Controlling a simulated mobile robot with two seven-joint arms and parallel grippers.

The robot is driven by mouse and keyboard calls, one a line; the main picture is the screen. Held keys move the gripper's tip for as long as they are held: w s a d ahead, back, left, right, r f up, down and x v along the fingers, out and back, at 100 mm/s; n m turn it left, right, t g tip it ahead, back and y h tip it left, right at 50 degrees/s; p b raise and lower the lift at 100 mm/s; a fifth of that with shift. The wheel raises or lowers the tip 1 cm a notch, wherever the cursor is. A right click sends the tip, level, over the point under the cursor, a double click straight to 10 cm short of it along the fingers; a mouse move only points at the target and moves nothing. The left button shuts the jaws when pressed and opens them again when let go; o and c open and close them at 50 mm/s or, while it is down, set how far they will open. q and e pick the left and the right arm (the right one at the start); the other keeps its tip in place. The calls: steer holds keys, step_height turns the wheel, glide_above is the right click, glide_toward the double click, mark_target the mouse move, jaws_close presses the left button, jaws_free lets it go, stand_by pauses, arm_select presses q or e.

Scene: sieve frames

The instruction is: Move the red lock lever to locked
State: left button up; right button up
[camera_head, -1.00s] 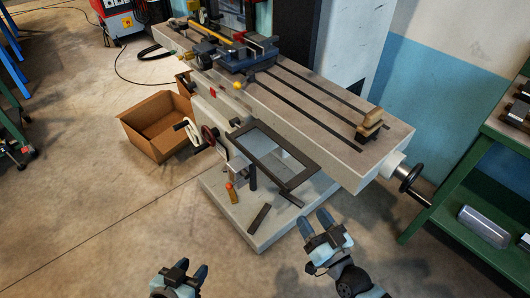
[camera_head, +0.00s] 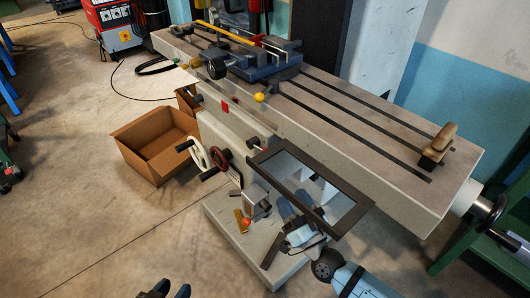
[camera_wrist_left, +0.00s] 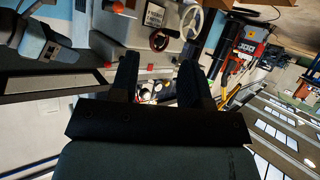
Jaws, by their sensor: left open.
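A small red part (camera_head: 225,106), seemingly the red lock lever, sits on the machine's front side, under the long table's edge. Its exact setting is too small to tell. My left gripper (camera_head: 167,290) is at the bottom edge of the head view, well short of the red part and mostly cut off. In the left wrist view its two dark fingers (camera_wrist_left: 153,85) are apart with nothing held between them.
The dark rectangular frame (camera_head: 350,217) juts out from the machine. A white handwheel (camera_head: 198,154) and a dark red one (camera_head: 221,159) sit left of it. A yellow ball knob (camera_head: 259,97) is near the table edge. A cardboard box (camera_head: 150,150) stands on the floor.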

arm_select(q)
steer(key=shift+w+d+r+t+b, duration=0.3)
steer(key=shift+d+r+b, duration=0.1)
steer(key=shift+r+b, duration=0.15)
arm_select(e)
steer(key=x, duration=1.2)
steer(key=shift+w+r, duration=0.15)
steer(key=shift+w, duration=0.05)
arm_select(q)
steer(key=shift+r, duration=0.1)
arm_select(e)
steer(key=shift+c, duration=0.4)
